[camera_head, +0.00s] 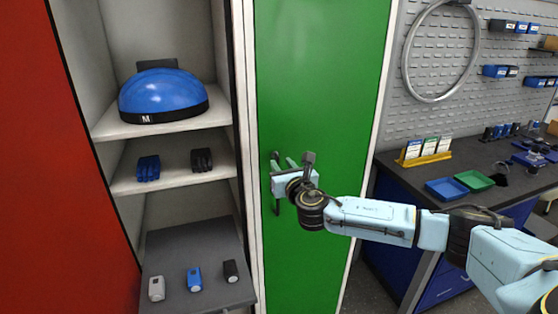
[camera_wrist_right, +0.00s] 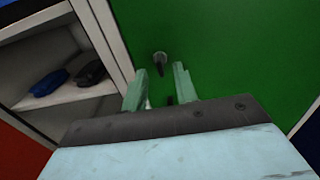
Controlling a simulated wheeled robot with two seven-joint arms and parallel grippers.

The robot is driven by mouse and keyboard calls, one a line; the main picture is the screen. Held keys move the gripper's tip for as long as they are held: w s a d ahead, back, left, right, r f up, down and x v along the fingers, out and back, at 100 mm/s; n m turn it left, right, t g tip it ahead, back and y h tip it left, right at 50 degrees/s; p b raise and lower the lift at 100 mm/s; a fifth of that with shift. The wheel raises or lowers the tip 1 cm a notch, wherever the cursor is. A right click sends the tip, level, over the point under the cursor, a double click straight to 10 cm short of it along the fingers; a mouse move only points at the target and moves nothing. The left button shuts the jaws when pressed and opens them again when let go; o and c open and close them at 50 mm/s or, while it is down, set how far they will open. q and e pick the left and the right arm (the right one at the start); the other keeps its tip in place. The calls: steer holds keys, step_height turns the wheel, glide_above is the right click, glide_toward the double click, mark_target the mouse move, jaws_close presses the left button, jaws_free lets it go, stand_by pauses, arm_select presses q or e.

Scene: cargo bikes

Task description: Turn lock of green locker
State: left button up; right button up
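The green locker (camera_head: 322,80) has its door shut in the middle of the head view. Its small lock (camera_wrist_right: 160,58), a grey round piece with a dark part hanging below, sits on the green door in the right wrist view. My right gripper (camera_head: 283,163) is in front of the door at its left side. Its two pale green fingers (camera_wrist_right: 160,70) are apart with nothing between them, and the lock shows just beyond and between their tips. In the head view the gripper partly hides the lock area. My left gripper is not in view.
Left of the green locker is an open locker with a blue helmet (camera_head: 163,95), gloves (camera_head: 148,168) and small devices (camera_head: 194,279) on shelves. A red door (camera_head: 60,160) stands far left. A workbench (camera_head: 440,186) with trays is at the right.

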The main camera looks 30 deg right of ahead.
mark_target(279, 160)
steer(key=shift+x, duration=1.6)
jaws_close()
